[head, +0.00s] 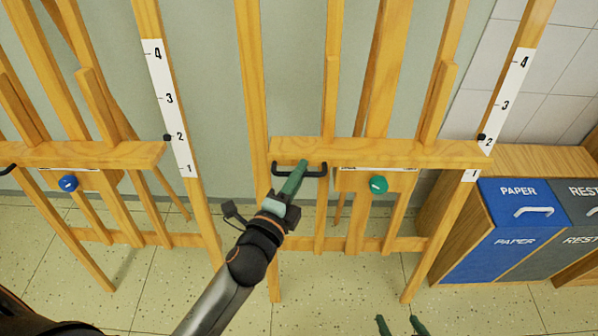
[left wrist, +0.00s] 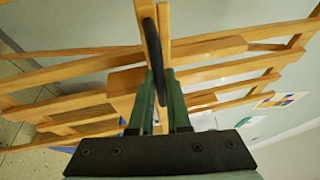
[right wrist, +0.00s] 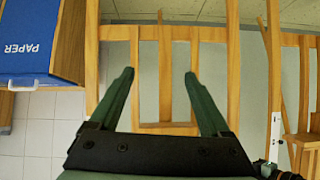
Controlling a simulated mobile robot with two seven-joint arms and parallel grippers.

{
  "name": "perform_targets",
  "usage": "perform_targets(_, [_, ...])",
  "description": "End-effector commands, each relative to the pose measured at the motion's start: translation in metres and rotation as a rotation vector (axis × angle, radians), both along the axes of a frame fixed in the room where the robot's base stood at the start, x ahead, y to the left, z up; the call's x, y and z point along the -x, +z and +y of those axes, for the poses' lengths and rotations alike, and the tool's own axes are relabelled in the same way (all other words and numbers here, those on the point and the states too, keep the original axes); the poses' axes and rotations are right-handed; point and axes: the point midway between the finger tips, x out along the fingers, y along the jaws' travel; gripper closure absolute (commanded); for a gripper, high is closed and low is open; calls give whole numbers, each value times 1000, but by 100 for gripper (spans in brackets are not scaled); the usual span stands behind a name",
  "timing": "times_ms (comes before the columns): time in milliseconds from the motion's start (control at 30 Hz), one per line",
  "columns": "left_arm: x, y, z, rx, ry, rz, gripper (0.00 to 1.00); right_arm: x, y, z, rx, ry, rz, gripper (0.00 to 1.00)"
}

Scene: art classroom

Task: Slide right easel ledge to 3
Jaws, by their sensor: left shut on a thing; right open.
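The right easel's wooden ledge (head: 425,153) lies across the easel in the head view, with a green knob (head: 379,185) below it. Its black pointer (head: 481,137) stands close to the 2 mark on the white scale strip (head: 514,80). My left gripper (head: 301,167) is shut on the ledge's black handle (head: 319,174), left of the knob. In the left wrist view the handle bar (left wrist: 152,45) runs between the green fingers (left wrist: 159,75). My right gripper (head: 400,322) is open and empty, low in front of the easel; its spread fingers also show in the right wrist view (right wrist: 160,75).
The left easel's ledge (head: 80,155) has a blue knob (head: 68,183) and its own scale (head: 172,105). A blue paper bin (head: 515,230) and a grey bin (head: 575,240) stand in a wooden cabinet at right. The floor (head: 340,285) below the right easel is clear.

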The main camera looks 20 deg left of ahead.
Motion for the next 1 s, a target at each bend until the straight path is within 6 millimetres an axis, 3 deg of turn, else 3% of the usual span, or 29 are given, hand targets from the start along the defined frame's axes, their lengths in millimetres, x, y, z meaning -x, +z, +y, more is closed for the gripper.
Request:
perform_targets(33, [-4,29,2,-1,1,-27,100,1,14,-2,3,-4,3,19])
perform_targets(400, [-13,79,4,1,0,-28,100,16,41,-29,35,-57,11,19])
perform_targets(567, [-15,87,5,1,0,-28,100,20,46,-31,34,-63,13,19])
perform_targets(933, [-15,84,5,2,0,-23,100,19,45,-31,34,-65,12,19])
perform_targets(967, [-15,84,5,2,0,-23,82,19,45,-31,34,-65,12,19])
perform_targets(1000, [-15,84,5,1,0,-22,77,19,45,-31,34,-65,12,19])
